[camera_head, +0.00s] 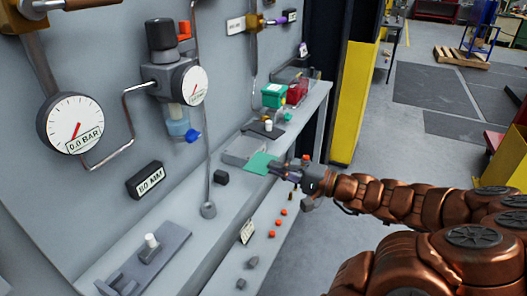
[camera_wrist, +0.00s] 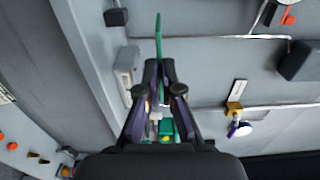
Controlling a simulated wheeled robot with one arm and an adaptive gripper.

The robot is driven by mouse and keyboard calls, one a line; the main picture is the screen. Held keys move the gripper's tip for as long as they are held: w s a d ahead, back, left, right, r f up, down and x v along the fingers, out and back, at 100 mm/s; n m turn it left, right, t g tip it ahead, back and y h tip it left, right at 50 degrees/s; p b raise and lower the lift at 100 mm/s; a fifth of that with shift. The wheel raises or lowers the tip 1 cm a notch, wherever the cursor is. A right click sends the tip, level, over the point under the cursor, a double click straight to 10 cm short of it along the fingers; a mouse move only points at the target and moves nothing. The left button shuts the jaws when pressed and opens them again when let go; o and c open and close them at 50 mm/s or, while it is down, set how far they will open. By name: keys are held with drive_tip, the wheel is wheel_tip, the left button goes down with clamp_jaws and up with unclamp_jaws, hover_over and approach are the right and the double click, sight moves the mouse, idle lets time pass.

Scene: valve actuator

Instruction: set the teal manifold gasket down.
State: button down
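The teal manifold gasket (camera_head: 262,163) is a thin flat plate. In the head view it sticks out from the tips of my gripper (camera_head: 277,168), over the grey shelf. In the wrist view the gasket (camera_wrist: 158,35) shows nearly edge-on as a narrow teal strip beyond the fingertips. My gripper (camera_wrist: 160,67) is closed in on it, one finger on each side. I cannot tell whether the gasket's underside touches the shelf or a grey block beside it.
The grey block (camera_head: 240,150) lies left of the gasket. A green box (camera_head: 273,95) and a red box (camera_head: 297,91) stand farther back on the shelf (camera_head: 222,212). A small black block (camera_head: 221,177) sits nearer. Gauges (camera_head: 70,123) and pipes line the wall panel.

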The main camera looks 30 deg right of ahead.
drive_tip(key=w+d+p, duration=0.1)
drive_tip(key=w+d, duration=0.1)
drive_tip(key=w, duration=0.2)
drive_tip(key=w+d+f+p, duration=0.1)
drive_tip(key=w+d, duration=0.1)
drive_tip(key=w, duration=0.2)
drive_tip(key=w+d+p, duration=0.2)
drive_tip(key=w, duration=0.3)
drive_tip(key=shift+w+f, duration=0.1)
drive_tip(key=shift+f, duration=0.1)
drive_tip(key=shift+f+p, duration=0.65)
drive_tip(key=shift+f, duration=1)
drive_tip(key=shift+f+b, duration=0.3)
drive_tip(key=c, duration=1.3)
unclamp_jaws()
drive_tip(key=shift+r, duration=0.1)
